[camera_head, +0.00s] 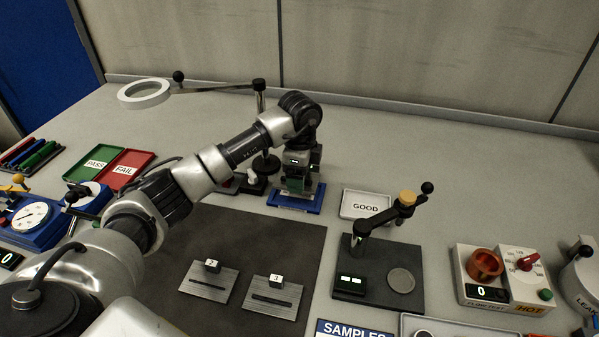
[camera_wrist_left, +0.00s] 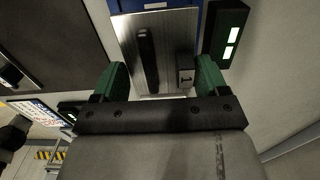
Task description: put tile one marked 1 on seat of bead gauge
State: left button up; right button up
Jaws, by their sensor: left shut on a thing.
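Tile one (camera_wrist_left: 165,62), a brushed metal plate with a dark raised bead and a small tag marked 1 (camera_wrist_left: 185,76), lies between the green fingertips of my left gripper (camera_wrist_left: 160,82) in the left wrist view. The gripper is shut on it. In the head view my left gripper (camera_head: 296,183) points down over the blue base (camera_head: 294,207) of what looks like the bead gauge. The blue base also shows beyond the tile in the wrist view (camera_wrist_left: 190,4), with a lit display (camera_wrist_left: 228,35) beside it. The head view hides the tile, so its contact with the seat cannot be told.
Tile 2 (camera_head: 209,284) and tile 3 (camera_head: 271,297) lie on the dark mat (camera_head: 240,240). A GOOD tray (camera_head: 366,205) and a dark stand with an arm (camera_head: 375,270) are to the right. PASS (camera_head: 95,162) and FAIL (camera_head: 122,169) trays are left.

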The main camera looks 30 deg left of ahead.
pick_arm(q)
jog(key=shift+f, duration=0.2)
dwell(0.5)
jog(key=shift+f, duration=0.4)
jog(key=shift+f+b, duration=0.5)
jog(key=shift+f, duration=0.3)
jog(key=shift+f, duration=0.45)
dwell(0.7)
jog(key=shift+f, duration=0.1)
dwell(0.7)
jog(key=o, duration=1.1)
